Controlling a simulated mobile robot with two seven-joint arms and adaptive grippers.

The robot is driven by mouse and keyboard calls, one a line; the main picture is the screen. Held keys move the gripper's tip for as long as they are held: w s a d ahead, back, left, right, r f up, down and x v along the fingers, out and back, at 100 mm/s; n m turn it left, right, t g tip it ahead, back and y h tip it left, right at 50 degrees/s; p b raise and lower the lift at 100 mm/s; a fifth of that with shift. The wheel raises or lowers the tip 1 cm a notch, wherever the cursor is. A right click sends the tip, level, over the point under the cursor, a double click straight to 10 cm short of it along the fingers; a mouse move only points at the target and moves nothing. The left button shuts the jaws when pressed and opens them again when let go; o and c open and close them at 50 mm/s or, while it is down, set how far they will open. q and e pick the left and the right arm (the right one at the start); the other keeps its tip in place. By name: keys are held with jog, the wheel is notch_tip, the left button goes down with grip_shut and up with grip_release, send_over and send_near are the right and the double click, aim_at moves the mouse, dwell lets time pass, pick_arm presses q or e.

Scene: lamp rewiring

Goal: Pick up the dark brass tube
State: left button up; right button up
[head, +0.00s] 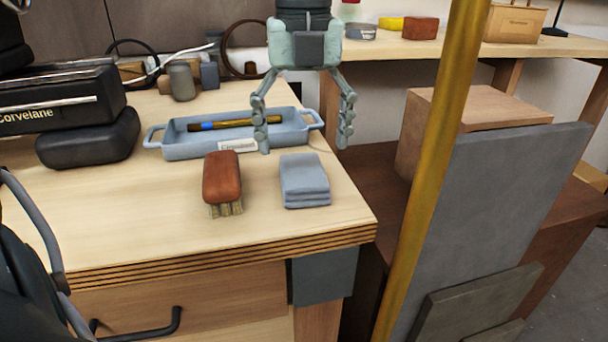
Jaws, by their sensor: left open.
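A tall dark brass tube (431,175) runs nearly upright through the right of the head view, in front of a grey panel; both its ends are out of the picture. A thin rod (229,124) with a blue band and an amber-brown body lies in the blue-grey tray (183,153); I cannot tell whether it is a tube or a tool. My left gripper (303,148) points down over the tray's right end, open and empty, its fingers wide apart. The tall tube stands well to the right, clear of the gripper.
A red-brown brush (222,180) and folded grey cloths (305,181) lie in front of the tray. A black Corvelane machine (60,100) stands at left. The grey panel (500,200) and a wooden box (435,130) are at right. The bench's front right corner is clear.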

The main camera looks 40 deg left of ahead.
aim_at(303, 170)
pick_arm(q)
jog(key=f, duration=0.5)
jog(key=shift+w+a+f+p, duration=0.15)
jog(key=shift+a+f+p, duration=0.05)
jog(key=shift+f+p, duration=0.15)
jog(key=shift+r, duration=0.1)
jog(key=c, duration=1.2)
